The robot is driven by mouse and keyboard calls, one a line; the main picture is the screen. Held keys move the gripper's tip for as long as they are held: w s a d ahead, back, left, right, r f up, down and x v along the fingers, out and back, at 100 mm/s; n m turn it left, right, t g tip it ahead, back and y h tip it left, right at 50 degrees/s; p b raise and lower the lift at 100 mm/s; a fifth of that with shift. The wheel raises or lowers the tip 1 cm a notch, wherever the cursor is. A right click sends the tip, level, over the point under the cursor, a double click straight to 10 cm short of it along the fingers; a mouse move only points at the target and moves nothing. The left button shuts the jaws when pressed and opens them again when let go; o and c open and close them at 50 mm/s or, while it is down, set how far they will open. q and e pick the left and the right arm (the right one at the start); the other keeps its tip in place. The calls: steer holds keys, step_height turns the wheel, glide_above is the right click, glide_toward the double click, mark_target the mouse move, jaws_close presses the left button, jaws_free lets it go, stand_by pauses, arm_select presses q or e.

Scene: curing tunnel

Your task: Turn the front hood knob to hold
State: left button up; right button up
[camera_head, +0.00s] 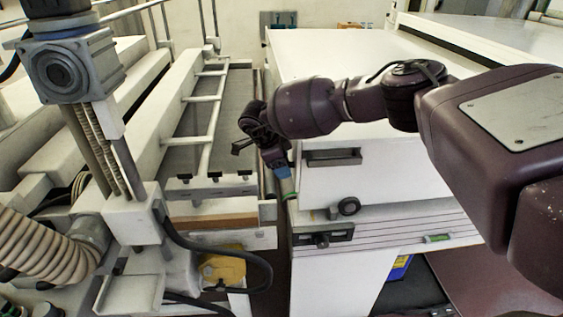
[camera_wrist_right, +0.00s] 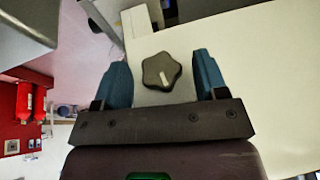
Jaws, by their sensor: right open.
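A dark, star-shaped knob (camera_wrist_right: 161,71) with a pale pointer mark shows in the right wrist view, on a narrow white face. My right gripper (camera_wrist_right: 162,82) is open, with one blue finger on each side of the knob and visible gaps between. The fingers do not appear to touch it. In the head view, my right gripper (camera_head: 282,180) hangs at the left front edge of the white hood (camera_head: 350,58). I cannot make out the star-shaped knob there. My left gripper is not in view.
A dark switch panel (camera_head: 323,236) lies below. A yellow part (camera_head: 223,266) and black cable are lower left.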

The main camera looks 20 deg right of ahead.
steer(key=c, duration=0.9)
steer(key=shift+b, duration=0.3)
steer(key=shift+s+a+f+m+t+h+b, duration=0.15)
steer(key=shift+m+t+h+b, duration=0.3)
steer(key=shift+t+b, duration=0.9)
steer(key=shift+s+d+f+m+t+h+b, duration=0.2)
steer(key=shift+t+h+b, duration=0.6)
steer(key=shift+t, duration=0.95)
steer(key=shift+r, duration=0.2)
steer(key=o, duration=0.9)
